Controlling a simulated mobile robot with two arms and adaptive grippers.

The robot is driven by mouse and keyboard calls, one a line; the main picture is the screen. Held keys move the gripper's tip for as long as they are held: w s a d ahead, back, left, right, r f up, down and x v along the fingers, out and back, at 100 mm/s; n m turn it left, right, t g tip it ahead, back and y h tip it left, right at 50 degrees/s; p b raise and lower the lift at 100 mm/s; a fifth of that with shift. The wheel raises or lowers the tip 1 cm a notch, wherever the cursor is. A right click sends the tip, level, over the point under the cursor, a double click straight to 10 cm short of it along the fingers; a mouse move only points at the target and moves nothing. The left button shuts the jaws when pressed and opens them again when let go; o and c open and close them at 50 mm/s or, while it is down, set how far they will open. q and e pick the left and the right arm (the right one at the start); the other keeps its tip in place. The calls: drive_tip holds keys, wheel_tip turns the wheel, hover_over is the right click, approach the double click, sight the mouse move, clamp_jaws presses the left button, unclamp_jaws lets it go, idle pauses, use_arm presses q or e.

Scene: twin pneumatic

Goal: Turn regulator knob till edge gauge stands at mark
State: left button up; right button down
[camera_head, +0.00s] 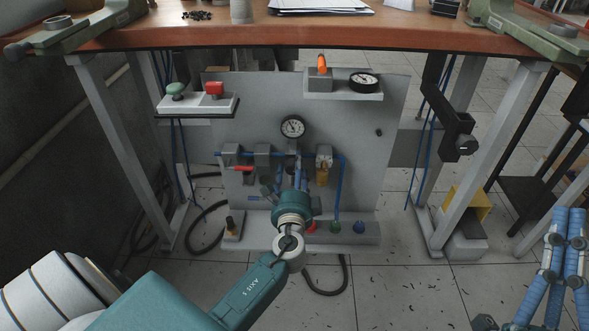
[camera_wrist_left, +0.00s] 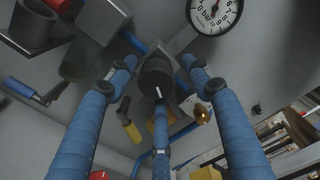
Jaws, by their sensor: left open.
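A round white-faced gauge (camera_head: 292,127) is fixed on the grey panel; its lower part shows at the top of the left wrist view (camera_wrist_left: 215,12). A second, black-rimmed gauge (camera_head: 364,82) lies on the shelf at the panel's upper right. I cannot read either needle exactly. A dark round regulator knob (camera_wrist_left: 157,75) shows between the blue fingers of my open left gripper (camera_wrist_left: 160,72). Contact cannot be told. In the head view my left gripper (camera_head: 297,170) is in front of the panel and hides the knob. My right gripper (camera_head: 568,212) is at the lower right, away from the panel.
A wooden bench (camera_head: 300,36) overhangs the panel (camera_head: 225,95). A shelf on the left bears a green button (camera_head: 176,90) and a red button (camera_head: 215,88). An orange switch (camera_head: 322,64) stands beside the shelf gauge. A yellow-bowled filter (camera_head: 323,170) is close right of my left gripper.

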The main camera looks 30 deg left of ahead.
use_arm(q)
drive_tip(key=shift+s, duration=0.1)
drive_tip(key=v, duration=1.2)
drive_tip(key=shift+d+f, duration=0.1)
idle(1.4)
